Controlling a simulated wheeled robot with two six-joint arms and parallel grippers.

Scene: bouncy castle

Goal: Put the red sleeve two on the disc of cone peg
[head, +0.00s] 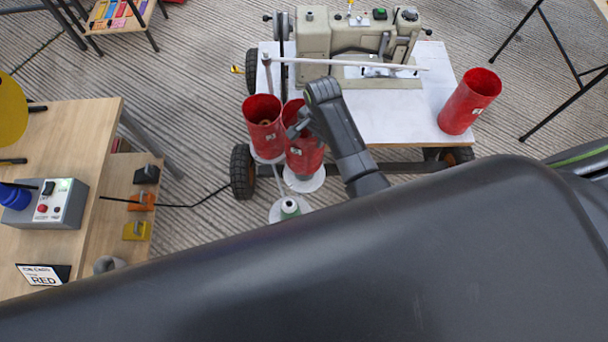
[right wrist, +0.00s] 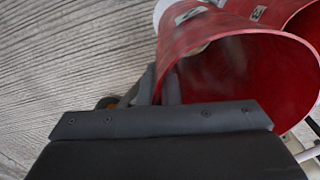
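A red sleeve (head: 303,156) stands upright over a white disc (head: 306,185) at the left end of the sewing cart. I cannot tell whether its bottom touches the disc. My right gripper (head: 299,124) is at its upper rim, with the wall between the fingers. The right wrist view shows the sleeve's open mouth (right wrist: 240,75) close up. Another red sleeve (head: 262,132) stands just left of it on its own disc, with a cone inside. A third red sleeve (head: 469,103) stands on the white tabletop at right. My left gripper is out of view.
A wooden bench (head: 70,140) with a control box (head: 55,204) is at left.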

